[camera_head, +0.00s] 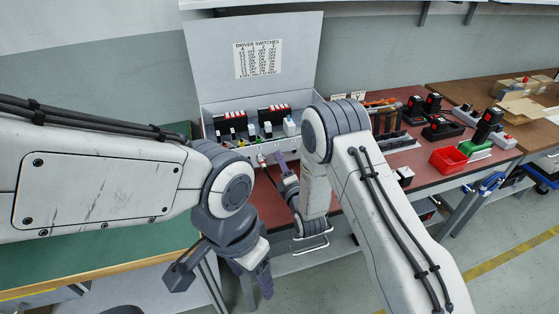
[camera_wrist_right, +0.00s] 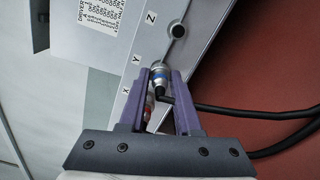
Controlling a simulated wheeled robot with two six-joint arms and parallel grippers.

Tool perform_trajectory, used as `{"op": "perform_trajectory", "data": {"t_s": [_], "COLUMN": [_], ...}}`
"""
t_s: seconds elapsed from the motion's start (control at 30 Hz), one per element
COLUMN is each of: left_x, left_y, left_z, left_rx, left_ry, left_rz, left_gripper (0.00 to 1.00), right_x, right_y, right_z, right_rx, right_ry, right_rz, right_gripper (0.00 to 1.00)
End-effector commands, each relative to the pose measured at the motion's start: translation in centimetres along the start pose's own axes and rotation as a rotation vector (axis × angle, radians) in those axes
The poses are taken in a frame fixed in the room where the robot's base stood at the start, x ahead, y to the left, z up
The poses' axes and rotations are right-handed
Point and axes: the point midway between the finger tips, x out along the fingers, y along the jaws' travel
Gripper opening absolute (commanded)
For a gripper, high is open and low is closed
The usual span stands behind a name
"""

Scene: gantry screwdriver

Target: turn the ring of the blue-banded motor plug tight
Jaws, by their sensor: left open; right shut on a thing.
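The blue-banded motor plug (camera_wrist_right: 158,78) shows in the right wrist view, at the socket by the letter Y on the grey cabinet wall (camera_wrist_right: 189,50). Its metal ring is between the purple fingers of my right gripper (camera_wrist_right: 163,76), which is shut on it. A black cable bends away from the plug to the right. In the head view my right gripper (camera_head: 279,160) reaches the cabinet's front, and the plug is too small to make out. My left gripper (camera_head: 222,277) is open and empty, low in front of the bench, away from the plug.
An empty socket (camera_wrist_right: 178,31) sits by the letter Z, and a red part (camera_wrist_right: 148,110) shows beside the fingers near X. The open cabinet lid (camera_head: 285,60) stands behind. A red bin (camera_head: 448,160) and several tools lie on the bench to the right.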

Motion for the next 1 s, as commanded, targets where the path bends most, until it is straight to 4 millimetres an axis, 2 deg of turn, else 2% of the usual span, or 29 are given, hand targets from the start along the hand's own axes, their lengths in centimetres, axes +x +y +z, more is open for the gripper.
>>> {"op": "perform_trajectory", "data": {"t_s": [0.4,0.67,1.0], "left_x": [2.4,2.8,4.9], "left_y": [-0.2,-0.2,-0.3], "left_z": [0.1,0.1,0.3], "left_rx": [0.0,0.0,0.0], "left_ry": [0.0,0.0,0.0], "left_rz": [0.0,0.0,0.0], "left_gripper": [0.68,0.68,0.68], "right_x": [0.0,0.0,0.0], "right_y": [-0.2,-0.2,-0.3], "right_z": [-0.1,-0.1,-0.1], "right_rx": [0.635,0.801,1.319], "right_ry": [0.0,0.0,0.0], "right_rz": [0.001,-0.002,0.0], "right_gripper": [0.0,0.0,0.0]}}
